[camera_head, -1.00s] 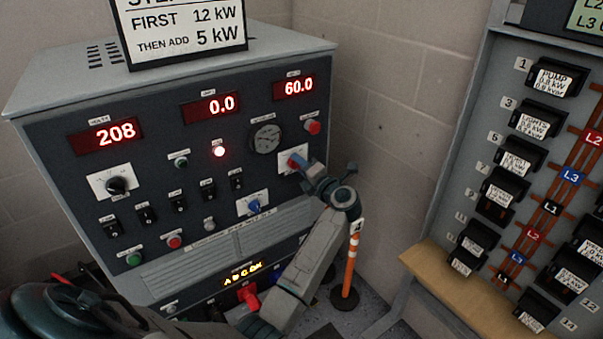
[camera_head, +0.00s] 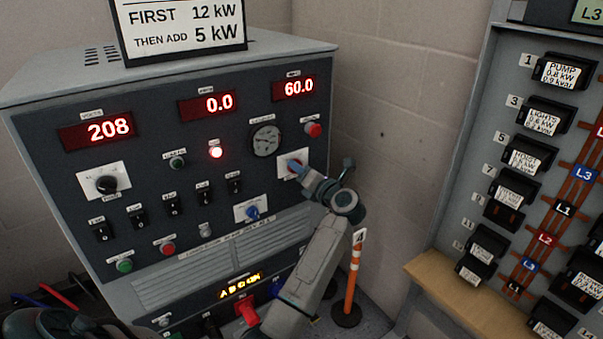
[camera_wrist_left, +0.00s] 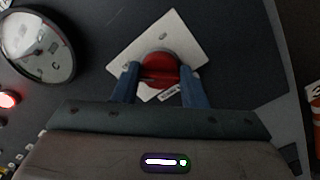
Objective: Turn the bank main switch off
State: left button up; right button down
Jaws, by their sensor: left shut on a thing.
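A red rotary switch knob (camera_wrist_left: 160,68) sits on a white square plate (camera_wrist_left: 190,38) on the dark front panel. In the head view the plate (camera_head: 284,170) is at the panel's right side, and the knob is mostly hidden by my gripper. My left gripper (camera_head: 298,168) reaches it from the lower right. In the left wrist view its blue fingers (camera_wrist_left: 160,82) are shut on the knob, one on each side. The plate looks tilted in that view. The label under the knob is partly covered and unreadable. My right gripper is not in view.
A round gauge (camera_head: 265,141) and a red button (camera_head: 313,130) are close above the knob. A blue knob (camera_head: 252,213) is lower left. The panel's displays read 208, 0.0 and 60.0. An orange-white post (camera_head: 352,275) and a breaker panel (camera_head: 470,165) stand to the right.

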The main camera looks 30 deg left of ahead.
pick_arm(q)
jog(key=shift+f, duration=0.1)
jog(key=o, duration=1)
jog(key=shift+c, duration=0.2)
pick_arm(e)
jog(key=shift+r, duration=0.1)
pick_arm(q)
jog(key=b+v, duration=0.1)
jog(key=v, duration=1)
jog(key=shift+b, duration=0.4)
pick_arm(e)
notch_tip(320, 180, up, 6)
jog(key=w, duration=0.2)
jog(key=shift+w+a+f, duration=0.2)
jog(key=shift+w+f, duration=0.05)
pick_arm(q)
jog(key=shift+a, duration=0.1)
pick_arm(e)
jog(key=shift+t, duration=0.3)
